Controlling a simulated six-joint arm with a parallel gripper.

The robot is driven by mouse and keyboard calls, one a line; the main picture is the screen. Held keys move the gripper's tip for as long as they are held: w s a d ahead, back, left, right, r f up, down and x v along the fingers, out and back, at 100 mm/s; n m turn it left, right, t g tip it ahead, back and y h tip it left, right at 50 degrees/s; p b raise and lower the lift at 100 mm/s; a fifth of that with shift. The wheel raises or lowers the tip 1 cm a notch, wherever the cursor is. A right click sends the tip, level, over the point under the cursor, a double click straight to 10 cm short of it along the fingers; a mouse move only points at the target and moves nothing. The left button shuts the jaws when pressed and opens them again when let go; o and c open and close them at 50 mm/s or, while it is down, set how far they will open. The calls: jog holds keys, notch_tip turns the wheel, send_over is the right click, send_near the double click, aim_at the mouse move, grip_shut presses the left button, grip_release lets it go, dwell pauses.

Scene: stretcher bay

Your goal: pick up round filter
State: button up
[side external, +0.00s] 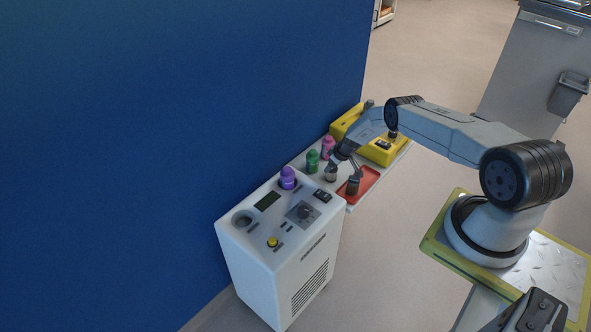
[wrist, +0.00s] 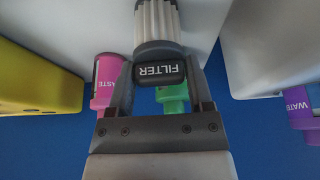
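The round filter has a pale ribbed body and a black cap marked FILTER (wrist: 160,72) in the wrist view. In the side view the pale filter (side external: 331,174) is small, at the front of the shelf left of a red tray. My gripper (wrist: 160,62) has one finger on each side of the black cap, and both fingertips appear to touch it. In the side view my gripper (side external: 334,162) is right over the filter. I cannot tell whether the filter's base rests on the shelf.
A pink bottle (side external: 328,147) and a green bottle (side external: 312,161) stand behind the filter, near the blue wall (side external: 180,120). A dark cylinder (side external: 353,186) stands on the red tray (side external: 366,179).

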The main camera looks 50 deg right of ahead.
jog(key=c, duration=0.3)
jog(key=shift+r, duration=0.2)
jog(key=shift+c, duration=0.2)
jog(key=shift+r, duration=1.45)
jog(key=s+a+r, duration=0.6)
jog(key=s+r, duration=0.3)
jog(key=s, duration=0.3)
jog(key=shift+s+r, duration=0.25)
jog(key=shift+r, duration=0.05)
jog(key=shift+a, duration=0.1)
